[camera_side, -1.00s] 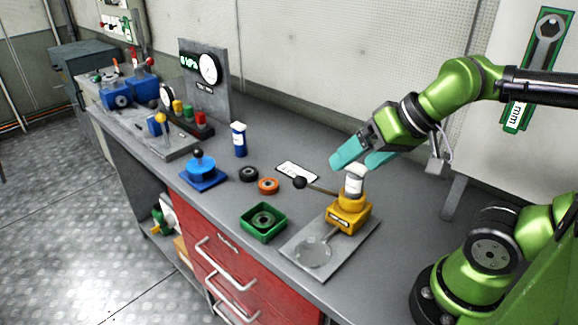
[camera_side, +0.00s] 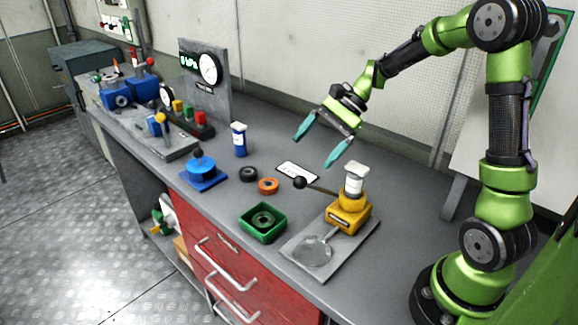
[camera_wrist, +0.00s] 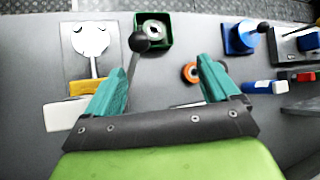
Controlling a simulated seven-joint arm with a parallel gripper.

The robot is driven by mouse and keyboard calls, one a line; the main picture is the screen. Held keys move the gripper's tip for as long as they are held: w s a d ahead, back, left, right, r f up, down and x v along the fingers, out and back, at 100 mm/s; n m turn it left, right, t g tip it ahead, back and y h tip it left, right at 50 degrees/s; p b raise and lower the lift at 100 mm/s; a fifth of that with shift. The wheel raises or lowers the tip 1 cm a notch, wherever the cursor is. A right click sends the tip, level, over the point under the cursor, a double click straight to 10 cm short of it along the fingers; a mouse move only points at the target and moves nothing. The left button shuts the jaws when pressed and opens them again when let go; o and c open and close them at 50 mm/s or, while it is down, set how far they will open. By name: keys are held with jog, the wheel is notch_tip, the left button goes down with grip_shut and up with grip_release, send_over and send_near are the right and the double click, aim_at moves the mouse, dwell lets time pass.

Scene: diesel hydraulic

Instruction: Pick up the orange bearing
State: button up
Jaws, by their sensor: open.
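The orange bearing (camera_side: 268,186) lies flat on the grey workbench, between a black ring and the green tray. In the wrist view the orange bearing (camera_wrist: 191,73) shows just beyond the right fingertip, partly hidden by that finger. My gripper (camera_side: 318,143) is open and empty, its teal fingers pointing down, above the bench and to the upper right of the bearing in the side view. In the wrist view my gripper (camera_wrist: 162,72) shows both fingers spread wide, with bare bench and a black lever knob seen between and beyond them.
A black ring (camera_side: 248,174) lies close beside the bearing. The green tray (camera_side: 263,222) holds a bearing-like ring. A yellow pump (camera_side: 349,213) with a black-knobbed lever (camera_side: 299,183) stands nearby on a plate. A white label (camera_side: 297,172), blue bottle (camera_side: 239,139) and blue device (camera_side: 203,171) are around.

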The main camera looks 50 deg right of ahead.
jog(key=w+d+f+m+t+y, duration=0.1)
jog(key=d+f+m, duration=0.1)
jog(key=d+f, duration=0.1)
jog(key=w+d+f+m+t+y, duration=0.1)
jog(key=w+d+f+m, duration=0.1)
jog(key=d+f+m, duration=0.1)
jog(key=w+d+f+m+t+y, duration=0.1)
jog(key=w+d+f+m+t, duration=0.1)
jog(key=d+f+m, duration=0.1)
jog(key=shift+w+d+f, duration=0.15)
jog(key=shift+d+f, duration=0.3)
jog(key=shift+d, duration=0.2)
jog(key=shift+w+d+f, duration=0.1)
jog(key=shift+d+f, duration=0.3)
jog(key=shift+d, duration=0.25)
jog(key=shift+w+a+f+m, duration=0.15)
jog(key=shift+f+m, duration=0.05)
jog(key=shift+m, duration=0.1)
send_near(270, 183)
jog(key=x, duration=0.4)
jog(key=shift+w+f, duration=0.1)
jog(key=shift+f, duration=0.05)
jog(key=shift+x, duration=2.55)
jog(key=c, duration=1.2)
jog(key=shift+r, duration=0.2)
